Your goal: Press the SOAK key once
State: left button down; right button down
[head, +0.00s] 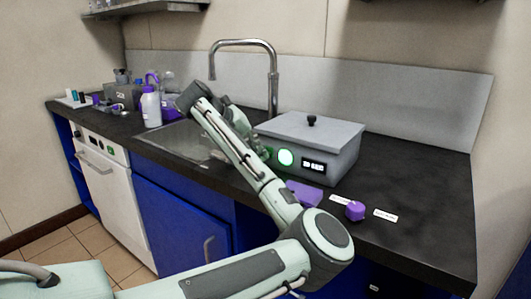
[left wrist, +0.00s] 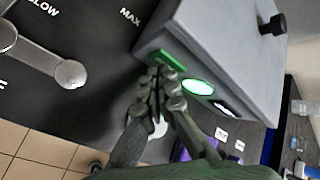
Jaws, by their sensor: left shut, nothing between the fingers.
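A grey lidded box (head: 318,140) with a black knob on top stands on the dark counter. Its front has a lit green round light (head: 286,157), a small dark display (head: 314,165) and a green rectangular key (left wrist: 172,61). No SOAK lettering is legible on the key. My left gripper (left wrist: 159,74) is shut and empty, its fingertips at the near edge of the green key in the left wrist view; I cannot tell whether they touch it. In the head view my left forearm partly hides the key and fingertips. My right gripper is not in view.
A sink (head: 180,141) with a tall faucet (head: 271,75) lies left of the box. A purple block (head: 355,211) and white labels (head: 385,215) lie in front of it. A white bottle (head: 151,109) stands far left. The counter's right end is clear.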

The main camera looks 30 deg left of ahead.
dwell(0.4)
pick_arm(q)
jog(key=shift+s, duration=0.8)
jog(key=shift+s+a, duration=0.15)
jog(key=shift+s, duration=1.1)
jog(key=shift+s+a, duration=0.1)
jog(key=shift+s, duration=1.15)
